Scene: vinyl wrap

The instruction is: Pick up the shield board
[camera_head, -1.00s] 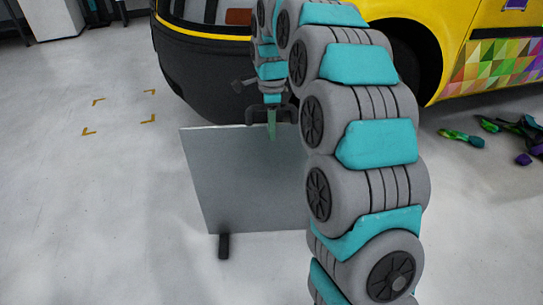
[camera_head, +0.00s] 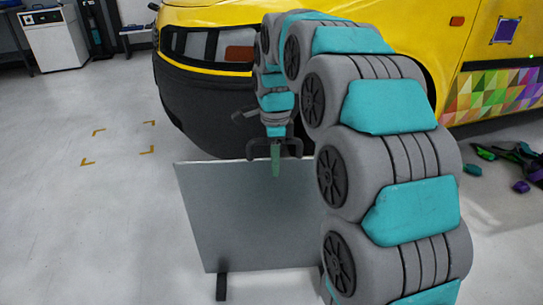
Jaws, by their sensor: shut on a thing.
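The shield board (camera_head: 240,222) is a large grey upright panel with dark feet at its lower edge. It stands in front of the vehicle, left of my arm. My gripper (camera_head: 276,160) is at its top edge, pointing down, and is shut on the board beside a green piece. The arm hides the board's right part. I cannot tell whether its feet touch the floor.
A yellow vehicle (camera_head: 370,15) with a dark bumper (camera_head: 200,105) stands close behind the board. Coloured loose items (camera_head: 475,155) lie on the floor at right. Yellow corner marks (camera_head: 98,132) are on the clear floor at left. A white cabinet (camera_head: 53,42) stands at back left.

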